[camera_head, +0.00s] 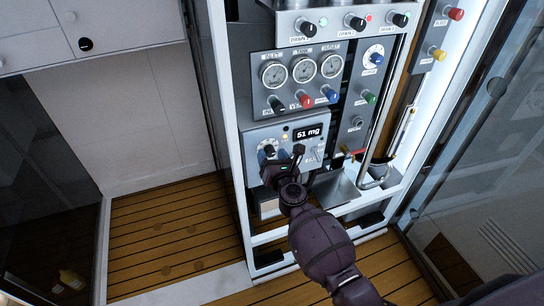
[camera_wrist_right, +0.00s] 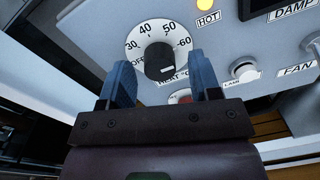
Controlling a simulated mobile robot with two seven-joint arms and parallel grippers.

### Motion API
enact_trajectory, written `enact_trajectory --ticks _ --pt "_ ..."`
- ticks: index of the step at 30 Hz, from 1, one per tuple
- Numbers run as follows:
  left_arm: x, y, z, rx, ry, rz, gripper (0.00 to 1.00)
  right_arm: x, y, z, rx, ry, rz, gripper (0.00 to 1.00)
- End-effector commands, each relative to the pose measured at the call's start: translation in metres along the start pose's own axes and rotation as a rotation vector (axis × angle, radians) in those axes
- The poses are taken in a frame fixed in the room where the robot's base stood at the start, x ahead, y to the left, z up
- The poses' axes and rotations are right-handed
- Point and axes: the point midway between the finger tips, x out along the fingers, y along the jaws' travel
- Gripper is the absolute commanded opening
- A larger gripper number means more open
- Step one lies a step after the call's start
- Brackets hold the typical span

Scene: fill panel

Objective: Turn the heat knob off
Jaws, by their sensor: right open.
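The heat knob (camera_wrist_right: 160,58) is black and sits on a round white dial (camera_wrist_right: 146,38) marked OFF and 30 to 60. A pale mark shows near the knob's lower right edge. In the head view the dial (camera_head: 266,149) is on the lower left of the grey panel, partly hidden by my gripper. My right gripper (camera_head: 277,160) is in front of it. In the right wrist view its two blue fingers (camera_wrist_right: 159,75) are open, one on each side of the knob's lower part. I cannot tell whether they touch it. My left gripper is not in view.
A display (camera_head: 308,132) reads 51 mg. Gauges (camera_head: 303,70) and coloured knobs are above. A metal tray (camera_head: 337,190) juts out to the right.

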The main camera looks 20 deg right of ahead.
Motion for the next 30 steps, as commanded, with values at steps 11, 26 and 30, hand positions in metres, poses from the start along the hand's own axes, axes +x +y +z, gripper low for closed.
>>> enact_trajectory --ticks 11,26,30 --pt "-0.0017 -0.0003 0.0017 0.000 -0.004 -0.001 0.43 0.0003 0.0000 0.0005 -0.001 -0.001 0.000 0.36" --pt "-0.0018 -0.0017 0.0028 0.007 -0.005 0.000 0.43 0.0001 -0.0001 0.0000 -0.044 -0.002 0.000 0.08" --pt "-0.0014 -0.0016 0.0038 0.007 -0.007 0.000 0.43 0.0001 -0.0003 -0.0003 -0.113 -0.005 0.001 0.08"
